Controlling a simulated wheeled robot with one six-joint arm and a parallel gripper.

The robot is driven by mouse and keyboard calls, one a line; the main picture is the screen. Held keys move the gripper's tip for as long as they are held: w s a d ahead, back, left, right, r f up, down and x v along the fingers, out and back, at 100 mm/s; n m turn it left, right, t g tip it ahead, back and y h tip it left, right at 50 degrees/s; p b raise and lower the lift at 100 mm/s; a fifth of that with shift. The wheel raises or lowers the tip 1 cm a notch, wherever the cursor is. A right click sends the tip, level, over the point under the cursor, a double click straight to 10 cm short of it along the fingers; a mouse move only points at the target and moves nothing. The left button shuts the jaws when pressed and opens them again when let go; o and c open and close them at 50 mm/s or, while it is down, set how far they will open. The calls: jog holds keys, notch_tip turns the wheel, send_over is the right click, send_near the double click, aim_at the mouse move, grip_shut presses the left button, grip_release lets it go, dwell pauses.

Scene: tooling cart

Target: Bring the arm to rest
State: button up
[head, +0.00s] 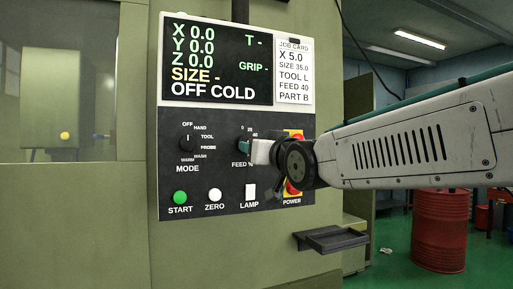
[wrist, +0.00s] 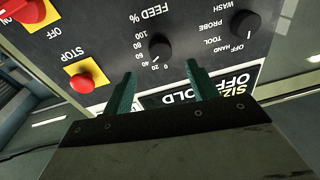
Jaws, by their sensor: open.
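My arm (head: 405,145) reaches in from the right of the head view to the machine's control panel (head: 235,195). My gripper (head: 243,147) is in front of the FEED dial, which it mostly hides there. In the wrist view my gripper (wrist: 160,70) is open, its two green fingers apart with nothing between them. The black FEED knob (wrist: 159,47) shows just beyond the fingertips, its pointer near the low end of its scale. I cannot tell whether a finger touches the panel.
The MODE knob (head: 188,143) points to OFF. The screen (head: 217,60) reads OFF COLD. The red STOP button (wrist: 82,83) is close to one finger. A small dark shelf (head: 330,239) juts out below the panel. A red drum (head: 440,230) stands on the floor at right.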

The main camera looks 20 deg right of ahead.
dwell(0.3)
jog(key=s+d+f+g, duration=0.1)
jog(key=s+f+g, duration=0.25)
jog(key=f, duration=0.55)
jog(key=s+f+g, duration=0.3)
jog(key=f+g, duration=0.2)
jog(key=f, duration=0.4)
jog(key=s+f+g, duration=0.4)
jog(key=s+f, duration=0.2)
jog(key=s, duration=0.6)
jog(key=s+d+f+g+h, duration=0.1)
jog(key=s+f+g, duration=0.4)
jog(key=s, duration=0.7)
notch_tip(320, 180, down, 2)
jog(key=shift+d, duration=0.2)
jog(key=shift+w, duration=0.1)
